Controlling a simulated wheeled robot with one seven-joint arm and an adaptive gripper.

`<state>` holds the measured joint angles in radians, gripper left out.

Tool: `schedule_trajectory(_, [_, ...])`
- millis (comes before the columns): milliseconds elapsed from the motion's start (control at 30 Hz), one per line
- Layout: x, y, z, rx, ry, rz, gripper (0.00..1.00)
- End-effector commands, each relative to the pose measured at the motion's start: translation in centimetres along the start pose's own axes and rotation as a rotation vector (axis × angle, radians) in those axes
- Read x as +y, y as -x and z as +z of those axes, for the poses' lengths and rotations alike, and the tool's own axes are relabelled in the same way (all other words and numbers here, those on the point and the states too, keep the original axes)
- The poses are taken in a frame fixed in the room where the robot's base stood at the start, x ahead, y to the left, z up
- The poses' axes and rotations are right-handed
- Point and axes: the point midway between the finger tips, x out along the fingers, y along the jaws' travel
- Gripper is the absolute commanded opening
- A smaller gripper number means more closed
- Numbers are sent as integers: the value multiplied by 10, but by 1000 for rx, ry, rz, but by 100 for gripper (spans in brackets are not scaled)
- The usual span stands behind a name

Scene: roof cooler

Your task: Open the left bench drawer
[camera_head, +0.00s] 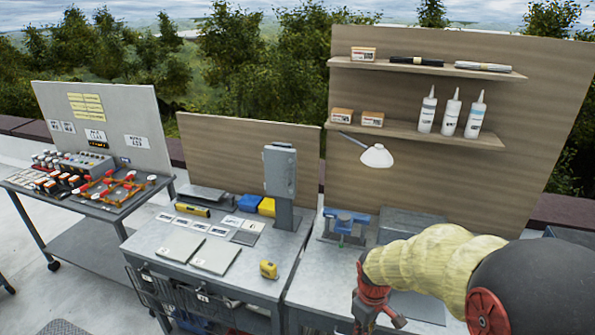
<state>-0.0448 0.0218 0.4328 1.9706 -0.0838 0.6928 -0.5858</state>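The left bench (285,260) is a grey workbench at the centre-left, with a wooden back panel. Its front lies at the picture's bottom, seen steeply from above. Dark wire baskets (150,287) hang at the front, and a small white label (203,298) shows there. I cannot make out the drawer's handle or tell how far the drawer is in or out. My gripper (378,318), with red and grey parts, points down at the lower right, in front of the right bench. It is well to the right of the left bench's front. Its fingertips are cut off or unclear, and I see nothing held.
On the left bench stand a grey box on a post (281,180), a yellow tape measure (268,269) and flat grey plates (215,256). The right bench (315,285) carries a blue vise (346,224). A control table (95,210) stands far left.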

Motion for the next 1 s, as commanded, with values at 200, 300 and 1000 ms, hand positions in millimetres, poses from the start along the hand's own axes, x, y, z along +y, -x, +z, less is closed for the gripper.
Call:
schedule_trajectory(200, [-29,55,42,25,-299,-3,15])
schedule_trajectory(300, [-44,82,62,56,-426,1,15])
schedule_trajectory(1000, [-102,202,148,458,-694,110,15])
